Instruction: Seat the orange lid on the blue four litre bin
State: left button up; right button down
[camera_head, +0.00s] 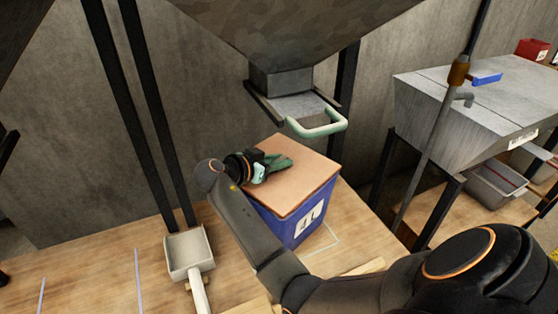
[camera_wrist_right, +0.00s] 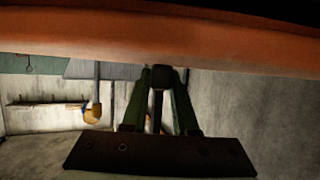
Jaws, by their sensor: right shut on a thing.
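The orange lid (camera_head: 308,172) lies flat over the top of the blue bin (camera_head: 275,221), which has a white label reading 4L on its front. The lid's edges line up roughly with the bin; I cannot tell whether a small gap remains. My right gripper (camera_head: 280,164) is over the lid's top, its green fingers low against it. In the right wrist view the fingers (camera_wrist_right: 159,80) close on a small dark knob, with the lid's orange edge (camera_wrist_right: 150,45) across the top. The far side of the bin is hidden. My left gripper is not in view.
A grey hopper with a chute and a pale green handle (camera_head: 318,126) hangs just above and behind the bin. Dark posts rise behind.

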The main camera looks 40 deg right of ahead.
jog(key=shift+f+b, duration=0.4)
jog(key=shift+f, duration=0.1)
dwell(0.4)
jog(key=c, duration=0.6)
grip_release()
jog(key=shift+f, duration=0.1)
